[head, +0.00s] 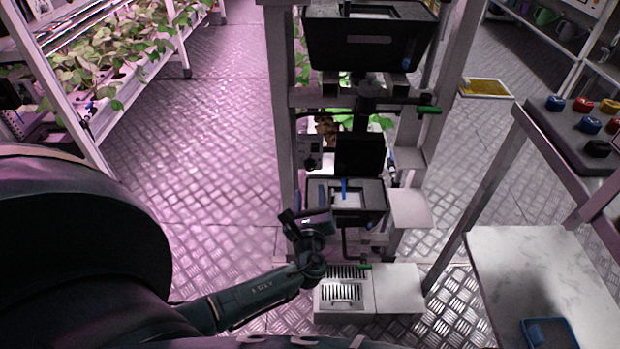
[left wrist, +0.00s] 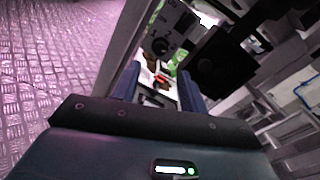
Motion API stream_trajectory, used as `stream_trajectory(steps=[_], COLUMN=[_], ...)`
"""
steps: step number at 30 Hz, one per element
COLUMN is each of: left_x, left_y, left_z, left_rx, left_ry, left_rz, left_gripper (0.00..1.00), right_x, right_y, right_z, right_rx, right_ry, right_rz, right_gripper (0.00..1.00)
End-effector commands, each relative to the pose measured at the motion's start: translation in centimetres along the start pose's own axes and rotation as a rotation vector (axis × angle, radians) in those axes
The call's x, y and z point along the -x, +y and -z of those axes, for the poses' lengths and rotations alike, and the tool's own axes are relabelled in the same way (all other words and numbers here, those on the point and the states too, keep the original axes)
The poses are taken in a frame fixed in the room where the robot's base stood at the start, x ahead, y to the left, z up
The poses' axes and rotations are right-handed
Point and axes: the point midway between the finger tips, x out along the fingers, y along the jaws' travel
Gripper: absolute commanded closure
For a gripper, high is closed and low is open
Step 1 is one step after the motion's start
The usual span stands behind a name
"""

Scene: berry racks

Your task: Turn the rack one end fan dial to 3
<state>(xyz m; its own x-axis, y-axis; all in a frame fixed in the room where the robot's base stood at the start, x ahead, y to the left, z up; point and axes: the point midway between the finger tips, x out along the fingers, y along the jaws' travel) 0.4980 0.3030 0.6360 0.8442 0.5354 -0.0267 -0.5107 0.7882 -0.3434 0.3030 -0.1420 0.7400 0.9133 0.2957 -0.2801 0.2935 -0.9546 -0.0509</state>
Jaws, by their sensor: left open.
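A grey control box (head: 309,150) with dark round knobs is fixed to the left post of the rack end in the head view. In the left wrist view the box (left wrist: 172,28) shows a black dial (left wrist: 160,45); its setting is too small to read. My left gripper (head: 306,218) is below the box, in front of the rack's lower black tray. It is open, and its two blue fingers (left wrist: 160,80) frame a gap with nothing held. The dial lies beyond the fingertips, apart from them. My right gripper is not in view.
The lower black tray (head: 374,200) and upper black bin (head: 368,45) sit on the rack end. A vented white box (head: 341,294) stands on the floor below. A table (head: 535,270) is at right; the left aisle floor (head: 215,110) is clear.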

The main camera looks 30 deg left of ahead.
Motion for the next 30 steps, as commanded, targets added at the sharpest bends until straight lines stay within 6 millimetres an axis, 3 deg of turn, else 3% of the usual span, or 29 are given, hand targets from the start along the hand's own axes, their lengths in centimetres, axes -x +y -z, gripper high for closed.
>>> stream_trajectory(steps=[3, 9, 30], left_x=[2.5, 4.7, 5.1], left_y=[0.0, 0.0, 0.0], left_z=[0.0, 0.0, 0.0], left_rx=[0.000, -0.001, 0.000], left_ry=[0.002, -0.001, -0.001], left_rz=[0.001, 0.000, 0.000], left_gripper=[0.57, 0.57, 0.57], right_x=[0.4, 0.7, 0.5], right_y=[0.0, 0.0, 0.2], right_z=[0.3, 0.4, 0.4], right_rx=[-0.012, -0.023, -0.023], right_ry=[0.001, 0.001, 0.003], right_rz=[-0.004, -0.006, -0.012], right_gripper=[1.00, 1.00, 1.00])
